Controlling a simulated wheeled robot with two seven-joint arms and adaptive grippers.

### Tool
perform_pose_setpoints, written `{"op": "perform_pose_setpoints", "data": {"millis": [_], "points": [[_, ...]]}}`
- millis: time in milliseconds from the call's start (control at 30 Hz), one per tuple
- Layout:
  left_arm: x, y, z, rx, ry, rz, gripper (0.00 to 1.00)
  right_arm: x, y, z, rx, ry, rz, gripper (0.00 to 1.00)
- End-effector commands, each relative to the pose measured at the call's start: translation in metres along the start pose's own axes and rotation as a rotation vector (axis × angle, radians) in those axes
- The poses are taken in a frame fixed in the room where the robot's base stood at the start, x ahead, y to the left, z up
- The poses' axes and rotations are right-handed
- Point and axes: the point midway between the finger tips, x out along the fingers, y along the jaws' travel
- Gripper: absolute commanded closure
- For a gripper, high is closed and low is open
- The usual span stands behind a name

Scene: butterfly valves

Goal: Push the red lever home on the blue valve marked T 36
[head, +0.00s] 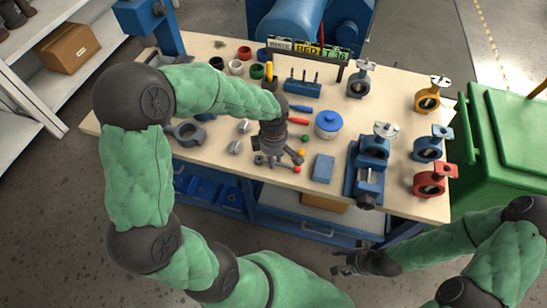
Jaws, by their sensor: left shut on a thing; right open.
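My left gripper (280,158) is low over the front middle of the workbench, shut on the red lever, a grey bar with a red knob (297,169). The fingers hide part of it. One blue valve (374,147) is at the blue vise, with a pale plate on top. Another blue valve (428,149) stands further right. Their markings are too small to read. A sign (308,49) at the back reads WHITE, RED and T 36. My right gripper (352,263) is open and empty, off the bench's front edge.
A grey valve (360,80), a yellow valve (428,99) and a red valve (432,181) stand on the bench. A blue-lidded jar (328,124) and a blue block (323,168) lie between my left gripper and the vise (367,186). A green bin (500,140) is at right.

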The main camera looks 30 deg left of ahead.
Motion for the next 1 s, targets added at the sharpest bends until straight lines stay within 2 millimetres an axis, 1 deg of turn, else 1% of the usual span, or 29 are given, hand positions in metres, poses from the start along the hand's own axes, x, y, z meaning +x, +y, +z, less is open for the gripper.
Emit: {"op": "perform_pose_setpoints", "data": {"millis": [167, 600, 1000], "points": [[-0.003, 0.0, 0.0, 0.0, 0.0, 0.001, 1.0, -0.001, -0.001, 0.0, 0.0, 0.0, 0.0, 0.43], [-0.03, 0.0, 0.0, 0.0, 0.0, 0.002, 1.0, -0.017, -0.006, 0.001, 0.0, 0.0, 0.0, 0.43], [-0.03, 0.0, 0.0, 0.0, 0.0, 0.001, 1.0, -0.017, -0.006, 0.001, 0.0, 0.0, 0.0, 0.43]]}}
